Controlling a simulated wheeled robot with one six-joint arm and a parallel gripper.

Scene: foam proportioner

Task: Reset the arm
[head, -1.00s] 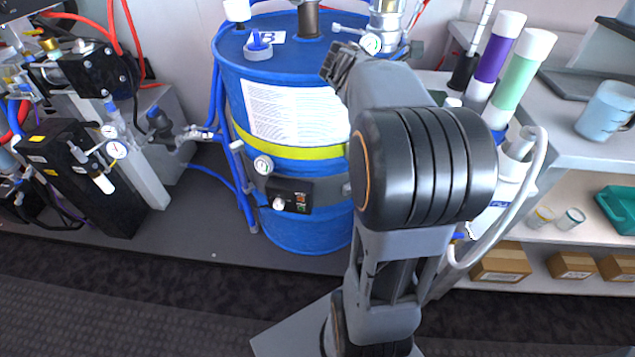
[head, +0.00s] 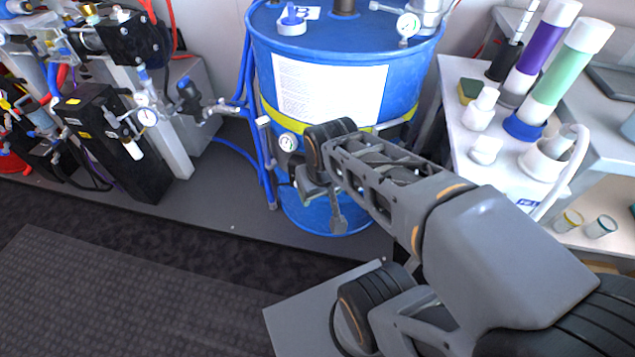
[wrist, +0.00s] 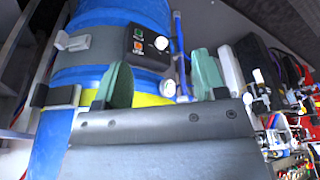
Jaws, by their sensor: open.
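My gripper (head: 325,205) hangs in front of the lower part of the blue drum (head: 345,40) in the head view, below the black wrist joint. In the wrist view its two greenish fingers (wrist: 163,78) stand apart behind the grey gripper body, with nothing visible held between them. The drum fills the left of the wrist view, with its yellow band and a black control box (wrist: 148,45) with a white knob. My forearm runs from the lower right to the drum in the head view. Whether the fingers touch the drum cannot be told.
Black pump equipment (head: 110,130) with gauges and hoses stands at the left. A white bench (head: 470,140) at the right holds bottles and purple and green cylinders. A gauge (head: 408,25) sits on the drum's top. The dark floor (head: 130,285) at lower left is clear.

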